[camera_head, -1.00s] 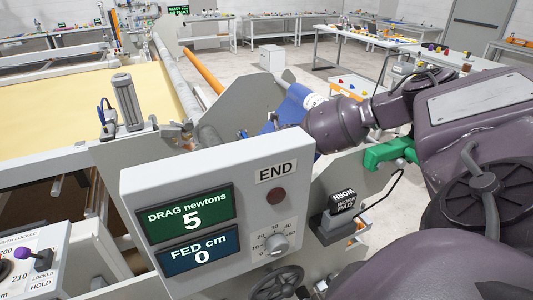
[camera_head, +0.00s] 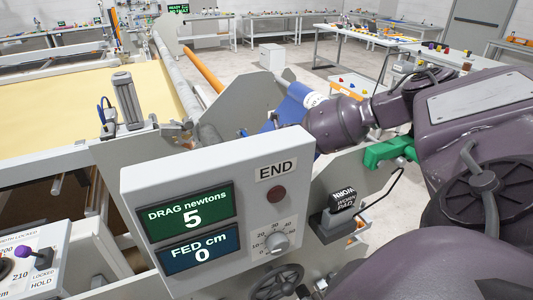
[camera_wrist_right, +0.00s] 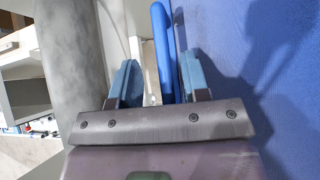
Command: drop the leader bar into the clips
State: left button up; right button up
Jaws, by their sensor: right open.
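My right gripper (camera_wrist_right: 158,72) shows in the right wrist view, its two blue-grey fingers apart. A bright blue rounded bar (camera_wrist_right: 162,45) runs between the fingers, nearer the right one, and the fingers are not closed on it. It may be the leader bar; I cannot tell for sure. Blue cloth (camera_wrist_right: 255,60) fills the right of that view. In the head view the blue cloth (camera_head: 295,103) shows beside my right forearm, and the right fingers are hidden or too small to make out. I cannot pick out the clips. My left gripper is out of view.
A control box (camera_head: 225,185) reading DRAG 5 and FED 0 stands in front. A grey roller (camera_wrist_right: 72,60) lies left of my right gripper. An orange rail (camera_head: 202,66), a green bracket (camera_head: 388,153) and a worn pad holder (camera_head: 337,222) are nearby. Work tables stand behind.

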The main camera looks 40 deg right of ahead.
notch_tip(320, 180, up, 20)
dwell(0.6)
dwell(0.6)
